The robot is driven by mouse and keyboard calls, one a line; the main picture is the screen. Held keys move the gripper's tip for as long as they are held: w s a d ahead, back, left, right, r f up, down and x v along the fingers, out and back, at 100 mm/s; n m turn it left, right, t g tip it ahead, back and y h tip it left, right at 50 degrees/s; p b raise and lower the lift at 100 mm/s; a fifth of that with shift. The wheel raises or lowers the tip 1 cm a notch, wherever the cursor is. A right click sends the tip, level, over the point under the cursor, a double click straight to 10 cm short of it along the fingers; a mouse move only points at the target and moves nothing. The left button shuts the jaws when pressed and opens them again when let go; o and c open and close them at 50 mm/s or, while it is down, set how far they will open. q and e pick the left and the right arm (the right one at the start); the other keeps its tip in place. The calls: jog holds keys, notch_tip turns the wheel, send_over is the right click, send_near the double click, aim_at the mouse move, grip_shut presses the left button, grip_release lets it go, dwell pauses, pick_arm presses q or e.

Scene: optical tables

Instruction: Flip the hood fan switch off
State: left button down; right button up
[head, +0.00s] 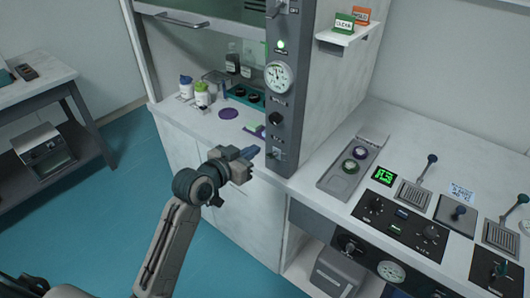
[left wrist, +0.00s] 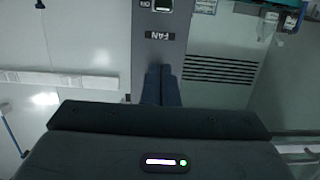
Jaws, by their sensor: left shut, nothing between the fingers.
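The hood's grey control column (head: 283,100) stands right of centre in the head view. A small switch (head: 278,155) sits near its lower end. In the left wrist view a switch (left wrist: 162,5) is cut by the top edge, with an ON mark beside it and a FAN label (left wrist: 160,35) close by. Its lever position is not clear. My left gripper (head: 248,158) is shut and empty, just left of the column's lower end. Its fingers (left wrist: 161,85) point toward the FAN label; I see no contact. My right gripper is not in view.
The column also carries a gauge (head: 279,76), a black knob (head: 276,118) and a green light (head: 281,45). Bottles (head: 202,94) stand on the hood's worktop to the left. A bench with a control panel (head: 402,222) lies to the right.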

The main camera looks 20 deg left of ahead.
pick_arm(q)
jog(key=p, duration=0.2)
send_over(270, 156)
jog(key=shift+w+a+f, duration=0.1)
jog(key=shift+a+f, duration=0.15)
jog(key=shift+f, duration=0.25)
jog(key=f, duration=0.1)
jog(key=f+p, duration=0.1)
jog(key=f, duration=0.1)
jog(key=shift+s+a, duration=0.2)
jog(key=shift+s, duration=0.15)
jog(key=shift+s+a+f+p, duration=0.1)
jog(key=shift+s+f+p, duration=0.2)
jog(key=shift+f, duration=0.2)
